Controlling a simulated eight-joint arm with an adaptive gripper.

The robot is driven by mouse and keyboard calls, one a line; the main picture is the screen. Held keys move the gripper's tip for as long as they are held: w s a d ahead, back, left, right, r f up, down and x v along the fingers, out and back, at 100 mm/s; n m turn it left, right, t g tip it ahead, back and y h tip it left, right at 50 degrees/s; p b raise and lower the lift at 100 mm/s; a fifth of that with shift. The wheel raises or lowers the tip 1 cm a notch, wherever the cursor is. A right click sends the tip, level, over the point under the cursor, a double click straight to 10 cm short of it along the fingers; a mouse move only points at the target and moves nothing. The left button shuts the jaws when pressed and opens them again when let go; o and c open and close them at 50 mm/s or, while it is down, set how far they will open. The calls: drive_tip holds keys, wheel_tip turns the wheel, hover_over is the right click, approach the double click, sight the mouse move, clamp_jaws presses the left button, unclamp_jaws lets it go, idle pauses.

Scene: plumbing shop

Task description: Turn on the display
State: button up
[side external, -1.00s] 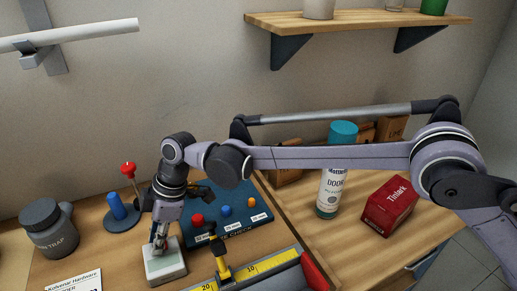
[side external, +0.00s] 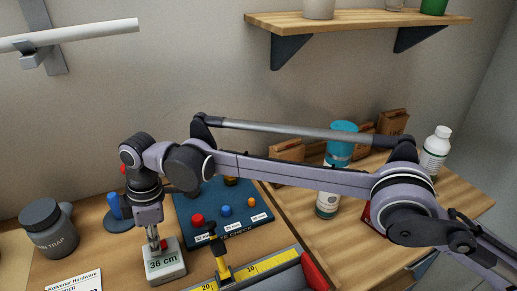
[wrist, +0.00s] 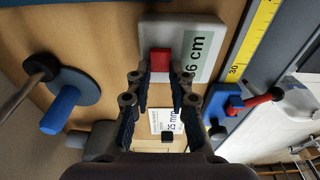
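The display (side external: 165,268) is a small pale grey box on the bench; its screen reads "36 cm". A red button (side external: 163,244) sits on its top. In the wrist view the display (wrist: 180,32) is at the top, with the red button (wrist: 160,61) and part of the lit screen showing. My gripper (side external: 154,246) points down at the display's button end, close to the button. In the wrist view my gripper (wrist: 161,78) has a gap between its fingertips, with the button seen in line with the gap. It holds nothing. Whether a fingertip touches the box, I cannot tell.
A blue panel (side external: 225,229) with coloured knobs lies behind the display. A yellow ruler (side external: 245,276) with a clamp is to its right. A grey jar (side external: 45,232) stands at left, and a blue peg stand (side external: 117,215) behind.

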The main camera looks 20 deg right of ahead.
sight(161, 244)
drive_tip(key=o, duration=0.4)
drive_tip(key=shift+o, duration=0.2)
drive_tip(key=shift+r, duration=0.1)
drive_tip(key=shift+d+r, duration=0.15)
drive_tip(key=shift+r, duration=1.05)
drive_tip(key=shift+d+r, duration=0.2)
drive_tip(key=shift+r, duration=1.05)
drive_tip(key=shift+d+r, duration=0.15)
drive_tip(key=shift+r, duration=1.05)
